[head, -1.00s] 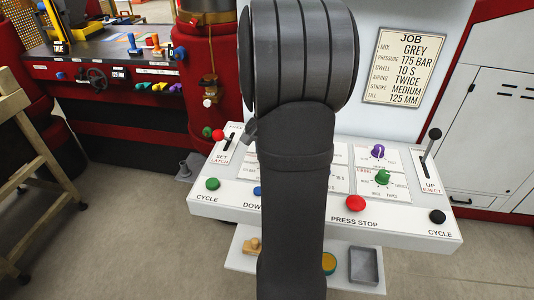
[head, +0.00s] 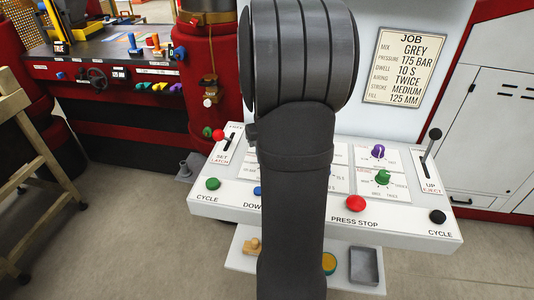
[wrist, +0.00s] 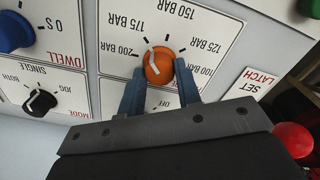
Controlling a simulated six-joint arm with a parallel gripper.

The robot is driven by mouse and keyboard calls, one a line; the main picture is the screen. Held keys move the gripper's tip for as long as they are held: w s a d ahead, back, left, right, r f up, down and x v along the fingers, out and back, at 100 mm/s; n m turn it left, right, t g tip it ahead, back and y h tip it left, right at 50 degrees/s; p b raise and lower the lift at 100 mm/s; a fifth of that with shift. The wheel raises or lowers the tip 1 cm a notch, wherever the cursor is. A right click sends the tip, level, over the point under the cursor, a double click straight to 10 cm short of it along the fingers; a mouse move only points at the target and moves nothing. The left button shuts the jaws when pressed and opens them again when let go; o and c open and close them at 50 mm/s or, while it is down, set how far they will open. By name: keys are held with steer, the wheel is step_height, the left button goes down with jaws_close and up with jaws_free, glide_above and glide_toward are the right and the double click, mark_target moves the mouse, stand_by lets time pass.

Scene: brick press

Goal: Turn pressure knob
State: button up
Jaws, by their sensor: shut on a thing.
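The orange pressure knob (wrist: 160,70) sits on the white panel, amid marks from 100 to 200 BAR, which appear upside down in the wrist view. Its white pointer line is toward the 175 BAR label. My gripper (wrist: 159,76) is shut on the knob, with one blue-grey finger on each side. In the head view my arm hides the knob and the fingers. The job plate (head: 405,66) reads PRESSURE 175 BAR.
Beside the pressure dial are a black knob (wrist: 40,101) and a blue dwell knob (wrist: 14,32). A red-topped lever (head: 218,134) stands at the panel's left. Purple (head: 378,151) and green (head: 383,177) knobs and a red stop button (head: 355,203) are to the right.

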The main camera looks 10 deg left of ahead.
stand_by(0.3)
steer(key=o, duration=1)
step_height(320, 180, up, 17)
steer(key=shift+r, duration=0.2)
step_height(320, 180, down, 18)
steer(key=shift+r, duration=0.25)
stand_by(0.4)
